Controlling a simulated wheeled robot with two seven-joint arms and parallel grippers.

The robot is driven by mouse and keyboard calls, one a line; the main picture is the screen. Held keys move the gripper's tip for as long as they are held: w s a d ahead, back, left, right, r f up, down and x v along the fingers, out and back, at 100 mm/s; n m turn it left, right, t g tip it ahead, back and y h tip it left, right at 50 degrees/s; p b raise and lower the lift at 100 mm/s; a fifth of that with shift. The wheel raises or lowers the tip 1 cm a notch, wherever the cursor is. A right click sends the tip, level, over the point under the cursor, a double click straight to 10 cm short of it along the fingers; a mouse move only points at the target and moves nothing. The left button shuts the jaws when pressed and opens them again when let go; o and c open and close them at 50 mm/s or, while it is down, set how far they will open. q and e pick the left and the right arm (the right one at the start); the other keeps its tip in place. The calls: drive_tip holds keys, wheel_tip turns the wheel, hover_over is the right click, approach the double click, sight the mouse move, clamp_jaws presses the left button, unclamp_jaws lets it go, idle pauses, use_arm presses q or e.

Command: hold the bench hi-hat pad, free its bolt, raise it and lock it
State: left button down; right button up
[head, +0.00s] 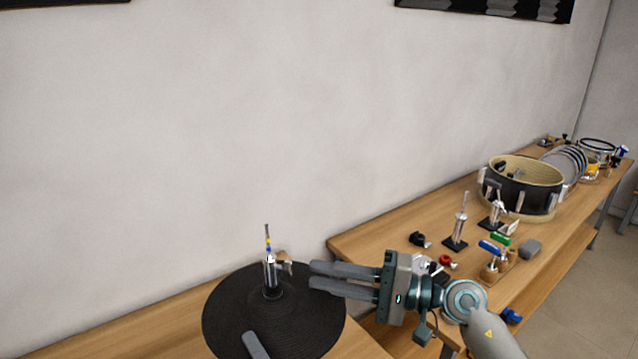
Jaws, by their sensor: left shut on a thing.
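The hi-hat pad (225,310) is a round black ridged disc lying level at the lower left. A metal rod (267,240) with blue and yellow marks rises from a silver clutch (270,270) at its centre. A small bolt (286,267) sticks out of the clutch on the right. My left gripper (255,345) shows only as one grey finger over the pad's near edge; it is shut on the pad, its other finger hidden. My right gripper (312,275) comes from the right, fingers slightly apart and empty, its tips just right of the bolt.
A long wooden bench (390,225) runs back along the wall. It carries a drum (525,190), silver stands on black bases (457,230), coloured clamps (495,245) and a grey block (530,248). The wall above the pad is clear.

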sight(284, 268)
drive_tip(key=shift+w+a+m, duration=0.25)
drive_tip(key=shift+a+m, duration=0.55)
drive_tip(key=shift+m, duration=2.05)
drive_tip(key=shift+w+a+m, duration=0.2)
drive_tip(key=shift+a+m, duration=0.6)
drive_tip(key=shift+m, duration=2.1)
drive_tip(key=shift+w+a+m, duration=0.25)
drive_tip(key=shift+a+m, duration=0.55)
drive_tip(key=shift+m, duration=2.05)
clamp_jaws()
